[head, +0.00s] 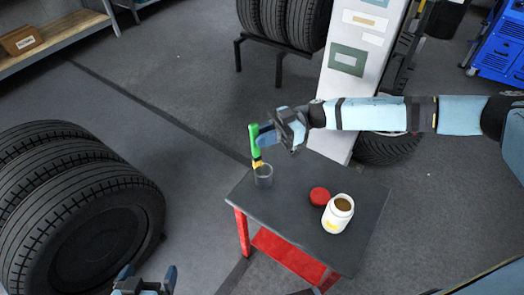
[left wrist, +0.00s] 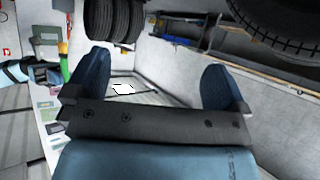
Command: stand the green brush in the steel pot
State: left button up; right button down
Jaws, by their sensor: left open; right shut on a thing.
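The green brush (head: 254,138) is upright in the head view, with a yellow lower end. My right gripper (head: 266,137) is shut on its green handle. The steel pot (head: 264,178) is a small grey cup on the table's back left corner. The brush's yellow end is at the pot's rim on the far left side; I cannot tell whether it is inside. My left gripper (head: 146,277) is open and empty at the bottom of the head view, away from the table. Its fingers also show open in the left wrist view (left wrist: 155,84).
The dark-topped red table (head: 290,215) also carries a red lid (head: 319,196) and an open white jar (head: 338,213) to the right of the pot. Large tyres (head: 85,215) stand at the left. A tall white panel (head: 362,60) rises behind the table.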

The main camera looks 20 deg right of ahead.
pick_arm(q)
jog(key=w+d+r+t+h+b, duration=0.2)
jog(key=r+b, duration=0.4)
jog(key=b, duration=0.3)
jog(key=shift+w+d+r+t+h, duration=0.35)
jog(key=shift+d+t+h, duration=0.25)
jog(key=shift+d+t, duration=0.55)
pick_arm(e)
jog(key=w+d+f+m+t, duration=0.1)
jog(key=f+t, duration=0.1)
jog(key=f, duration=0.4)
jog(key=w+d+f+m+t, duration=0.2)
jog(key=f+t, duration=0.1)
jog(key=f, duration=0.3)
pick_arm(q)
jog(key=shift+f, duration=0.1)
pick_arm(e)
jog(key=shift+d, duration=0.1)
